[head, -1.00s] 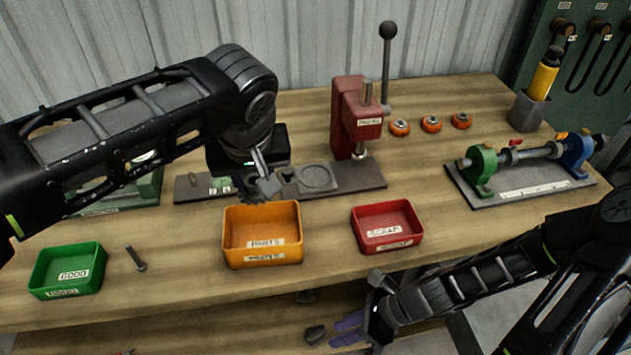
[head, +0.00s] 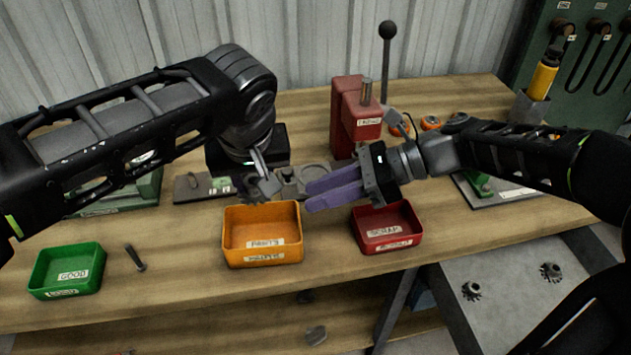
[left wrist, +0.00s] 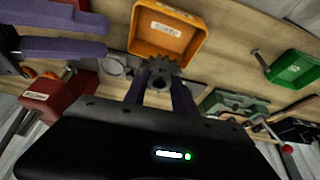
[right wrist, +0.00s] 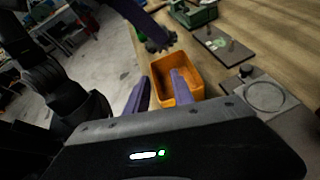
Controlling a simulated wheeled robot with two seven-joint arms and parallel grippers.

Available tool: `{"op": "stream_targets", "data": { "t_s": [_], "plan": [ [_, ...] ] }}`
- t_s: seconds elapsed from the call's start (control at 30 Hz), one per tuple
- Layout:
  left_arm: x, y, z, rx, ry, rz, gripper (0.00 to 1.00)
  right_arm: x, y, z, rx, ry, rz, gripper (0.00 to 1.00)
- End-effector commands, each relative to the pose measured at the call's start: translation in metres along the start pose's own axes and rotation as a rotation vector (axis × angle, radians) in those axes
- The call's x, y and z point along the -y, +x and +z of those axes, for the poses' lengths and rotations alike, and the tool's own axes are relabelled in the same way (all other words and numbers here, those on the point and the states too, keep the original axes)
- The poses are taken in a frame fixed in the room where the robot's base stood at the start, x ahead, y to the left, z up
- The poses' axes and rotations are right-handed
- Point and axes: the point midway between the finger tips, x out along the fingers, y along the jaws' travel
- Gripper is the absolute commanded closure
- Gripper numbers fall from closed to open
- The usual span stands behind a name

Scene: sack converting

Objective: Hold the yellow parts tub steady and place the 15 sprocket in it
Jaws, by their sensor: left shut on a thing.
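The yellow parts tub (head: 236,246) stands on the bench near its front edge; it also shows in the left wrist view (left wrist: 170,47) and the right wrist view (right wrist: 162,97). My left gripper (left wrist: 161,92) is shut on a dark toothed sprocket (left wrist: 160,73). The sprocket (head: 264,187) is in the air by the tub's back rim in the head view. Whether it carries a 15 cannot be read. My right gripper (head: 333,188) is open and empty, its purple fingers at the tub's right side, apart in the right wrist view (right wrist: 158,90).
A red scrap tray (head: 387,246) lies just below my right gripper. A green tray (head: 66,291) and a bolt (head: 136,258) are at left. A red press (head: 354,125) stands behind. Two more sprockets (head: 472,290) (head: 551,272) lie on a grey surface at lower right.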

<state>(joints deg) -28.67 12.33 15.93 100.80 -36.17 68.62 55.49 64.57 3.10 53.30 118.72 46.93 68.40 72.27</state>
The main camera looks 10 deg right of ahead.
Motion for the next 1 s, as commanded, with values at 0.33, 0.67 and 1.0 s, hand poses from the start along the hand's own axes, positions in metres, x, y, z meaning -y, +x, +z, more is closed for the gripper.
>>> {"op": "stream_targets", "data": {
  "t_s": [0.33,0.67,1.0],
  "plan": [
    [0.0,-0.001,-0.001,-0.002,0.0,0.001,1.0,0.054,0.005,-0.006,0.087,-0.118,0.032,0.71],
    [0.0,-0.001,-0.001,-0.002,0.0,0.001,1.0,0.082,0.028,-0.033,0.043,-0.172,0.062,0.71],
    [0.0,-0.001,-0.001,-0.002,0.0,0.001,1.0,0.084,0.029,-0.036,0.038,-0.175,0.062,0.71]
  ]
}}
